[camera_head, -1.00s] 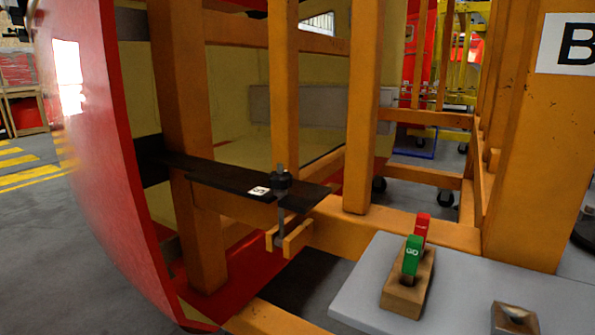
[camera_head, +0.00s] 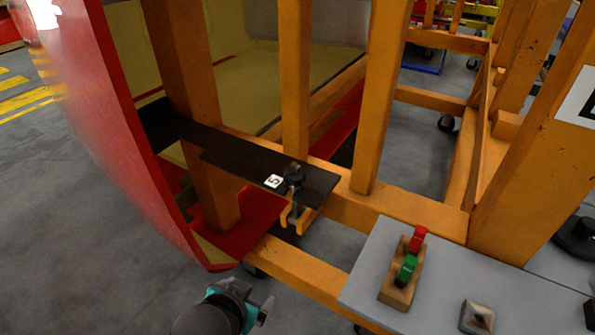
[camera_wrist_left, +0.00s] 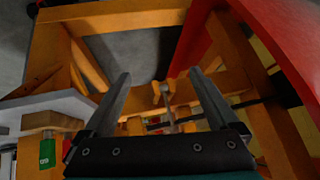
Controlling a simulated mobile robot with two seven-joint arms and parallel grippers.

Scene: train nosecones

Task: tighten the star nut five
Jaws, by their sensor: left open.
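The star nut five (camera_head: 294,175) is a dark knob on an upright bolt, beside a white label (camera_head: 273,181) reading 5. It sits at the end of a black bar (camera_head: 235,150) fixed to the orange frame, with the bolt in a forked orange bracket (camera_head: 299,216). My left gripper (camera_head: 256,302) is at the bottom of the head view, below and left of the nut and apart from it. In the left wrist view its two fingers (camera_wrist_left: 160,76) are spread and empty. The bracket and bolt (camera_wrist_left: 165,97) show between them; the nut is not clear there. My right gripper is not in view.
The red nosecone shell (camera_head: 110,120) curves along the left. Orange posts (camera_head: 385,90) stand behind and right of the nut. A grey table (camera_head: 440,280) at lower right holds a wooden block (camera_head: 398,290) with green and red pieces. Floor at lower left is clear.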

